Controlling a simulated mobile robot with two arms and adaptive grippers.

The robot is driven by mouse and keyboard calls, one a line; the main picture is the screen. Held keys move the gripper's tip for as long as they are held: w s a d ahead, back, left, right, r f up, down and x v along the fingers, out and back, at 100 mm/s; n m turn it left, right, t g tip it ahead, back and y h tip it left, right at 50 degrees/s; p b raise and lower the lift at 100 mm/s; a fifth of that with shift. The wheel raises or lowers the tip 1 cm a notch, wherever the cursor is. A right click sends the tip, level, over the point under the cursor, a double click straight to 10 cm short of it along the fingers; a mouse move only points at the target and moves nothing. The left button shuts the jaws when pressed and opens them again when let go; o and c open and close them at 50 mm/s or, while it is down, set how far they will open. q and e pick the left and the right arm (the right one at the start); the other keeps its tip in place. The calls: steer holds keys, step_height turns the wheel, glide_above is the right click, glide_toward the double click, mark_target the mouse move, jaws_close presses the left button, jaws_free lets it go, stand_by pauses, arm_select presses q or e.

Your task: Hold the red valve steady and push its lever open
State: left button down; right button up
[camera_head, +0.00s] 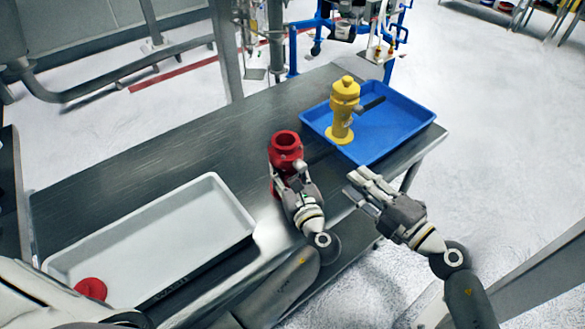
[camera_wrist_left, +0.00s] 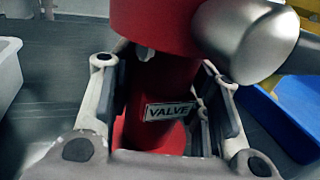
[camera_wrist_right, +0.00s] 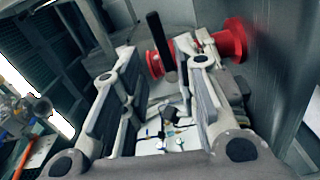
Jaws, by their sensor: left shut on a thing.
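The red valve (camera_head: 286,144) stands upright on the dark table. My left gripper (camera_head: 288,180) is shut around its body; in the left wrist view the red body (camera_wrist_left: 160,85) with a "VALVE" label sits between the fingers. A thick silver cylindrical part (camera_wrist_left: 250,35) juts from the valve there. In the right wrist view, a dark lever (camera_wrist_right: 160,42) shows beside the valve's red flange (camera_wrist_right: 234,40). My right gripper (camera_head: 357,184) is open and empty, at the table's front edge, right of the valve and apart from it.
A blue tray (camera_head: 412,126) at the right holds a yellow valve (camera_head: 343,105) with a dark handle. A white tray (camera_head: 215,190) at the left holds a red round part (camera_head: 91,289). Bare table lies behind the red valve.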

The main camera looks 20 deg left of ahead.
steer(key=shift+a+f+n, duration=0.15)
steer(key=shift+n, duration=1.05)
steer(key=c, duration=0.5)
steer(key=shift+s+f+n+g+h, duration=0.1)
steer(key=shift+n+g+h, duration=0.05)
steer(key=shift+n, duration=0.45)
steer(key=shift+f+n+g+h, duration=0.1)
steer(key=shift+n+g+h, duration=0.05)
steer(key=shift+n, duration=0.45)
steer(key=f+n+h, duration=0.1)
steer(key=n, duration=0.4)
steer(key=f+n, duration=0.1)
steer(key=n, duration=0.3)
steer(key=d+f+n+g+h, duration=0.1)
steer(key=n, duration=0.4)
steer(key=shift+w+n+h, duration=0.25)
steer(key=shift+n+h, duration=0.05)
